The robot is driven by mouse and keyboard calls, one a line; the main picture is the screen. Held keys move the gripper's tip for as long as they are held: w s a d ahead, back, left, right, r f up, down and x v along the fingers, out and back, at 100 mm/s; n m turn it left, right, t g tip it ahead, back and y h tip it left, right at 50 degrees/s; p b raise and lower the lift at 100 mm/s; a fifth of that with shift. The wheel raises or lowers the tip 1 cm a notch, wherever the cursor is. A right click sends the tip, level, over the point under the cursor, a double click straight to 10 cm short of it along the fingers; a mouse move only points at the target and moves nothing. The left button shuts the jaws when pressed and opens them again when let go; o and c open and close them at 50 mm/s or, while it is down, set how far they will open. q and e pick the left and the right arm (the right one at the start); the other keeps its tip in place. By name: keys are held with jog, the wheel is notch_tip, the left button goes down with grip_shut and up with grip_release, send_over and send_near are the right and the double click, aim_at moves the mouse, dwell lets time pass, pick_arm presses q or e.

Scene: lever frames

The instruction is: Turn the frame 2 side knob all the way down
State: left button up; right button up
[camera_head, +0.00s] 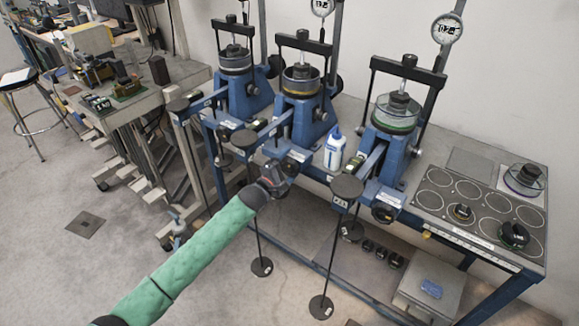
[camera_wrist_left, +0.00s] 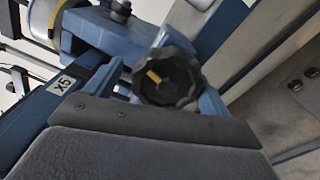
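Three blue lever frames stand on a bench in the head view. The middle one (camera_head: 303,110) is likely frame 2, though I cannot read its number. Its black side knob (camera_head: 291,164) is just beyond my left gripper (camera_head: 275,180) and partly hidden. In the left wrist view the lobed black knob (camera_wrist_left: 178,88) shows a yellow mark near its centre, beside a blue beam labelled X5. A dark gripper part fills the bottom of that view, close below the knob. Whether it touches the knob, and how the fingers stand, I cannot tell. My right gripper is not in view.
The right lever frame (camera_head: 396,130) has its own dark knob (camera_head: 384,213). A white bottle (camera_head: 334,150) stands between the frames. A round weight pan (camera_head: 346,187) hangs right of my gripper, with rods below. Open floor lies to the front left.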

pick_arm(q)
jog(key=shift+s+f+p, duration=0.1)
jog(key=shift+s+p, duration=0.2)
jog(key=shift+s, duration=0.2)
jog(key=p+v, duration=0.2)
jog(key=v, duration=0.2)
jog(key=shift+s, duration=0.1)
jog(key=shift+s+a+f, duration=0.1)
jog(key=shift+s+a, duration=0.3)
jog(key=shift+s, duration=0.1)
